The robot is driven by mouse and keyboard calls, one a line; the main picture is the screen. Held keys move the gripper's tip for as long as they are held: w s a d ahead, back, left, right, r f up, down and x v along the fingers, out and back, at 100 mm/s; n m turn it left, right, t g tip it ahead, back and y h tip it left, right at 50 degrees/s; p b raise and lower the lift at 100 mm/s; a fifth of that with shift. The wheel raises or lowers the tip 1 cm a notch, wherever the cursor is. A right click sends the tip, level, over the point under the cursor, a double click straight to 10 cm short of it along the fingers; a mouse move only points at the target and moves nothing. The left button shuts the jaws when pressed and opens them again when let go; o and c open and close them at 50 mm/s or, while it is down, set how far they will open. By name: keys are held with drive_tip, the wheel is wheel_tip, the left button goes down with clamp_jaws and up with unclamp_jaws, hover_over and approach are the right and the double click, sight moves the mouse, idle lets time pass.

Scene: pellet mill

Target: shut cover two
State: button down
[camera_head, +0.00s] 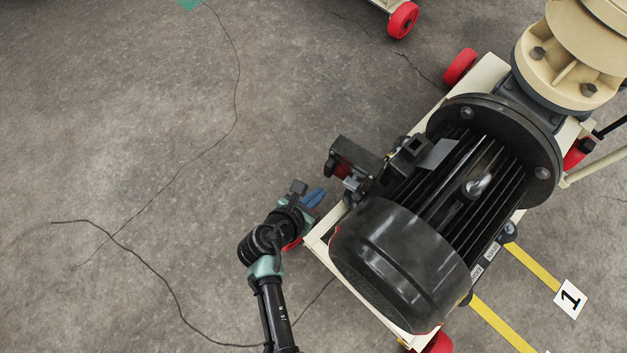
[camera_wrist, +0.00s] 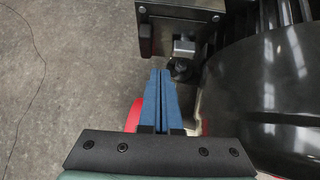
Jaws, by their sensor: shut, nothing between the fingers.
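A dark box with a reddish face (camera_head: 348,165) sits at the side of the large black motor (camera_head: 385,265) in the head view. In the wrist view the box (camera_wrist: 180,12) is at the top, with a dark block, a small metal latch-like part (camera_wrist: 185,46) and a black knob below it. I cannot tell which part is cover two, and no number on a cover is readable. My gripper (camera_head: 319,193) has its blue fingers shut and empty, just below and left of the box. In the wrist view its fingertips (camera_wrist: 160,72) point at the space beside the knob, apparently apart from it.
The motor stands on a cream wheeled frame (camera_head: 315,244) with red wheels. A beige machine part (camera_head: 560,60) adjoins it at upper right. A floor plate marked 1 (camera_head: 570,299) and yellow stripes lie at right. The concrete floor at left is clear.

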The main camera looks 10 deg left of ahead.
sight(341, 168)
drive_tip(key=b+x, duration=0.1)
drive_tip(key=x, duration=0.1)
drive_tip(key=b+x, duration=0.1)
drive_tip(key=x, duration=0.2)
drive_tip(key=w+r+b+x, duration=0.1)
drive_tip(key=x, duration=0.1)
drive_tip(key=shift+w+d+f+b, duration=0.2)
drive_tip(key=shift+w+d+b, duration=0.1)
drive_tip(key=shift+b, duration=0.1)
drive_tip(key=shift+w+d+r, duration=0.15)
drive_tip(key=shift+w+d, duration=0.2)
drive_tip(key=shift+w, duration=0.25)
drive_tip(key=shift+w+a+b, duration=0.1)
drive_tip(key=shift+w+b, duration=0.05)
drive_tip(key=shift+b, duration=0.15)
